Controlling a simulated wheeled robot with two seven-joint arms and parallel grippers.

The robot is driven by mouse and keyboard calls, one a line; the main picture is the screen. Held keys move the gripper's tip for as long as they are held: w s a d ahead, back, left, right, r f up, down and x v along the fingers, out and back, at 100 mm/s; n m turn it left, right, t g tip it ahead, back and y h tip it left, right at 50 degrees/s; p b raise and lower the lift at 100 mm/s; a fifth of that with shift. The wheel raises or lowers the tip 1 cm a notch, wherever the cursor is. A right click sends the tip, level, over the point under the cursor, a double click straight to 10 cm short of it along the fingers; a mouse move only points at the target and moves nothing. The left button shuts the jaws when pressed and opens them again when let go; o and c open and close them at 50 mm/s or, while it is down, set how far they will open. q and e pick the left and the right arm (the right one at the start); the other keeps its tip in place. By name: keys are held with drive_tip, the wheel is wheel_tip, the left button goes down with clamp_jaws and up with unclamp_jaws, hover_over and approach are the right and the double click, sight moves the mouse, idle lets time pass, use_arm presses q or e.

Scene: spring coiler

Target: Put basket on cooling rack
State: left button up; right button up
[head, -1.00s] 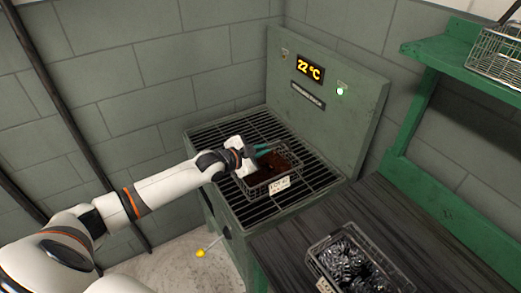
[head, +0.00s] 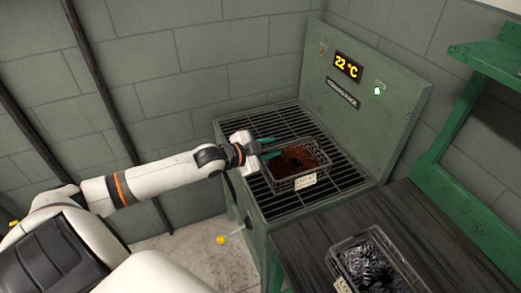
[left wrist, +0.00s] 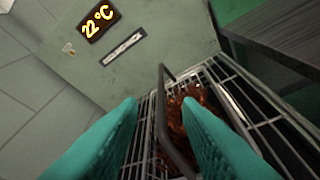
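The wire basket (head: 318,171), with a pale label on its front and reddish-brown contents, sits on the dark slatted top of the green cooling rack (head: 262,119). My left gripper (head: 268,147) is at the basket's left side, its teal fingers close to the rim. In the left wrist view, the fingers (left wrist: 158,135) are spread apart, and the basket's dark rim (left wrist: 163,100) shows in the gap between them. I cannot tell whether either finger touches the rim. My right gripper is not in view.
A second wire basket (head: 332,262) holding dark metal parts stands on the dark bench (head: 425,215) at right. The rack's green back panel (head: 385,60) shows 22 °C. A green shelf (head: 495,62) is at upper right. A yellow-ended tool (head: 220,240) is near the floor.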

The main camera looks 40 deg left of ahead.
use_arm(q)
drive_tip(key=shift+v, duration=1.85)
